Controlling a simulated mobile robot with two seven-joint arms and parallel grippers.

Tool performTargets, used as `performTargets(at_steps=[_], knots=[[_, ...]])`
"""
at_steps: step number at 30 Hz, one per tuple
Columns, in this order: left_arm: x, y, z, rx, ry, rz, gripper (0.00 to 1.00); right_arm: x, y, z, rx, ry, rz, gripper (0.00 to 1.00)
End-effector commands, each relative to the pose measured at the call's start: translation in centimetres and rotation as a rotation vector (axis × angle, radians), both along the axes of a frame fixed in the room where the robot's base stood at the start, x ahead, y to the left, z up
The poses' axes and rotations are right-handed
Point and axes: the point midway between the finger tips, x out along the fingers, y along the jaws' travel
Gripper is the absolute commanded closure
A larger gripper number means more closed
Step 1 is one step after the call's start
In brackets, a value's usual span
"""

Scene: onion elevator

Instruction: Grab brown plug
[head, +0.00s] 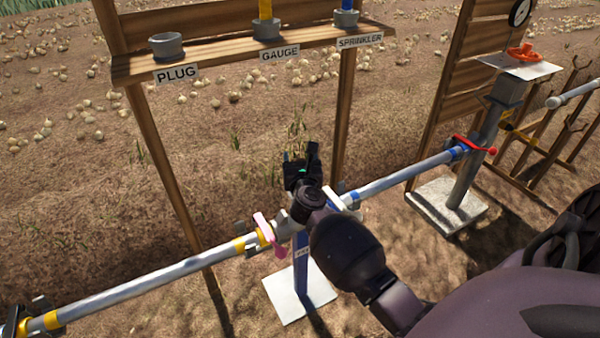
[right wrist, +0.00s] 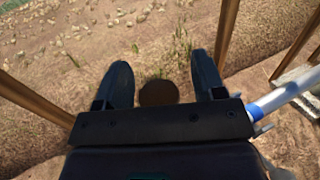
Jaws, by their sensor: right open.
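The brown plug (right wrist: 158,93) shows in the right wrist view as a dark brown round top between the two fingers of my right gripper (right wrist: 163,85). The fingers stand apart, with a visible gap on each side of it. In the head view my right gripper (head: 302,160) is above the middle of the pipe line, and the hand and arm hide the plug there. My left gripper is not in view.
A wooden shelf (head: 225,59) with cups labelled PLUG, GAUGE and SPRINKLER stands behind. Metal pipes run left (head: 140,282) and right (head: 405,178) of a blue post, with a pink handle (head: 264,228) and a red handle (head: 474,145). A concrete-footed post (head: 447,208) stands right.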

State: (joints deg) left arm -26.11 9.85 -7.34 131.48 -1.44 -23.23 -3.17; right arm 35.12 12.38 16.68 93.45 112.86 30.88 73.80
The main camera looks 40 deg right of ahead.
Motion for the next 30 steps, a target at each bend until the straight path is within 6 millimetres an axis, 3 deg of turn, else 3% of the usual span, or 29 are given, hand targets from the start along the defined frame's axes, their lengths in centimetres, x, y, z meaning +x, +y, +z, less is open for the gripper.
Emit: performTargets(at_steps=[2,12,23,30], knots=[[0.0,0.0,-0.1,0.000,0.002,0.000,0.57,0.0,0.0,0.0,0.000,0.000,0.000,0.40],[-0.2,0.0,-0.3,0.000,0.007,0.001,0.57,0.0,0.0,0.0,0.000,0.000,0.000,0.92],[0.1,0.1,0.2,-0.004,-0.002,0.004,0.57,0.0,0.0,1.0,-0.001,-0.006,0.000,0.93],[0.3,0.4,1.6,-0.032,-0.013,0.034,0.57,0.1,0.0,5.9,0.001,-0.019,0.000,0.93]])
